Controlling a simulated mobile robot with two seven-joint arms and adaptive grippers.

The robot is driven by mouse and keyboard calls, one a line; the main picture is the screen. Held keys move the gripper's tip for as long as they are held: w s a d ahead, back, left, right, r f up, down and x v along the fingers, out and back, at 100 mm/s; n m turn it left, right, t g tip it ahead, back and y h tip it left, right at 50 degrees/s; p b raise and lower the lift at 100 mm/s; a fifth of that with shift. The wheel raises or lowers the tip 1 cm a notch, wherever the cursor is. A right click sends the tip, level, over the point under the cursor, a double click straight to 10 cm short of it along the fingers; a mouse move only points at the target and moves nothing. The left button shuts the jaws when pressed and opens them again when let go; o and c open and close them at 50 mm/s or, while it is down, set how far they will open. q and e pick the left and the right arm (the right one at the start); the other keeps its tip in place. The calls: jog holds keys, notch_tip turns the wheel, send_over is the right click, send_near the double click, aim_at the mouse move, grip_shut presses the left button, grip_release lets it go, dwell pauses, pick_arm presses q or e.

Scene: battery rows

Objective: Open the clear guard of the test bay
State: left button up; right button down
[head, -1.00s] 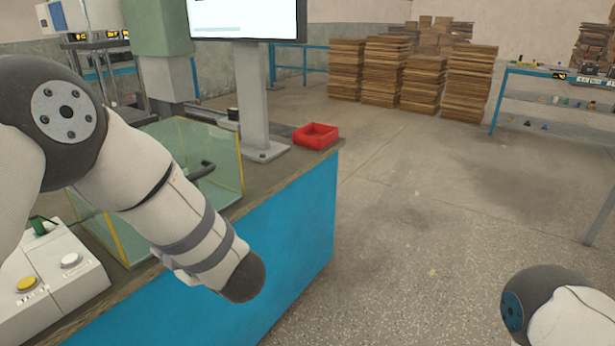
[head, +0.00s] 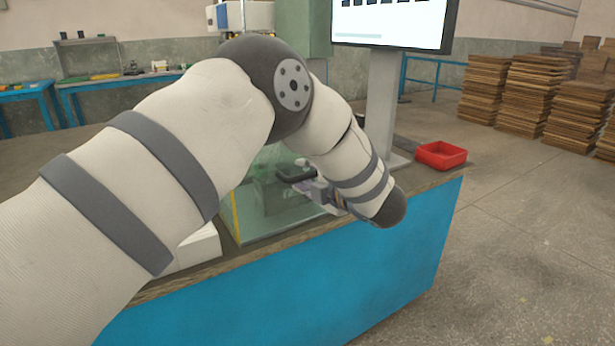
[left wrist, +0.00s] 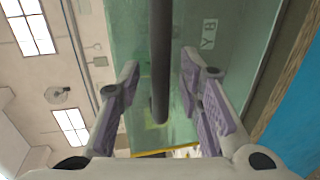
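The clear guard (head: 285,222) of the test bay stands on the bench, partly behind my left arm in the head view. It looks closed, with a dark box faintly visible through it. Its black bar handle (head: 298,174) sticks out near the top of the front. My left gripper (head: 308,184) is at this handle. In the left wrist view, the gripper (left wrist: 160,60) is open, with one finger on each side of the dark handle bar (left wrist: 160,85) and gaps on both sides. The greenish guard panel (left wrist: 235,35) lies beyond. My right gripper is out of view.
A red tray (head: 441,155) sits on the bench to the right, near a monitor (head: 392,22) on a grey post. A pale control box (head: 197,250) is mostly hidden behind my arm. Open floor lies right of the blue bench front (head: 300,290).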

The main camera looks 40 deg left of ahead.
pick_arm(q)
grip_shut()
